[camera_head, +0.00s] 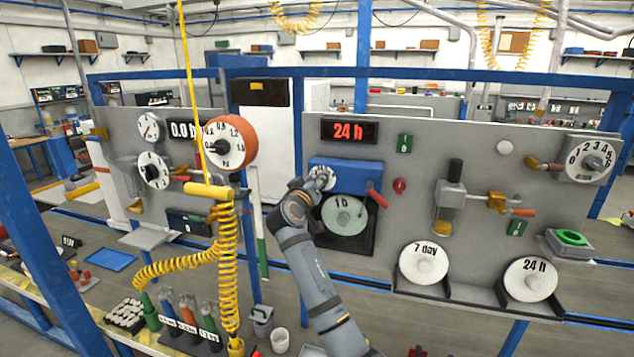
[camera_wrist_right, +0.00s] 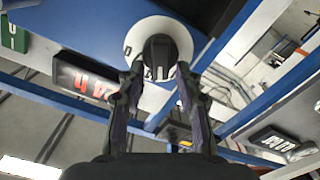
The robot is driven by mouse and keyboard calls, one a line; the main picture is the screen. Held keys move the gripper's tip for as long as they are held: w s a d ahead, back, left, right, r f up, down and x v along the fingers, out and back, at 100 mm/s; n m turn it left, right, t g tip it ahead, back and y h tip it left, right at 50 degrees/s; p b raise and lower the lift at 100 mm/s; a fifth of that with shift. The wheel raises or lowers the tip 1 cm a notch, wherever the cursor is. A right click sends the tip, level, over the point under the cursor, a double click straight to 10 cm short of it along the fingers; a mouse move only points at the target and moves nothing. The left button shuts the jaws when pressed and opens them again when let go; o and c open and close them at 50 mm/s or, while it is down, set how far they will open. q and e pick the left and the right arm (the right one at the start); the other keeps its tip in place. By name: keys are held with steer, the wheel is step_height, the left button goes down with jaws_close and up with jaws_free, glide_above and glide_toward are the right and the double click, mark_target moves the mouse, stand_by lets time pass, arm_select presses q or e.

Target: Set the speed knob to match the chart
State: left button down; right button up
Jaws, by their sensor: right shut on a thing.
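The speed knob (camera_wrist_right: 160,50) is black, on a white round dial (camera_wrist_right: 190,35) with figures mostly hidden. The dial sits on the left end of a blue housing (camera_head: 345,177) on the grey panel. My right gripper (camera_wrist_right: 158,88) is shut on the knob, one finger at each side; in the head view it reaches up to the dial (camera_head: 321,178). Below the housing a pale round chart (camera_head: 345,224) sits in a black holder; its label is hard to read, like "1 h". A red display (camera_head: 348,131) above reads "24 h". My left gripper is not in view.
Charts marked "7 day" (camera_head: 423,264) and "24 h" (camera_head: 530,280) stand in holders at lower right. A red lever (camera_head: 378,198) sticks out right of the housing. An orange-rimmed gauge (camera_head: 230,142) and a yellow coiled hose (camera_head: 228,265) are left of my right arm.

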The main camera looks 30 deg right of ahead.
steer(key=shift+w+a+f+n+p, duration=0.1)
steer(key=shift+f+n+p, duration=0.05)
steer(key=shift+n, duration=0.9)
steer(key=shift+w+a+f+n+p, duration=0.1)
steer(key=shift+n+p, duration=0.1)
steer(key=shift+n, duration=0.9)
steer(key=shift+w+a+f+n+p, duration=0.1)
steer(key=shift+f+n+p, duration=0.05)
steer(key=shift+n, duration=0.9)
steer(key=o, duration=0.8)
steer(key=v, duration=0.7)
steer(key=shift+s+a, duration=0.15)
steer(key=shift+a, duration=0.1)
steer(key=shift+d+f, duration=0.1)
steer(key=shift+d, duration=0.05)
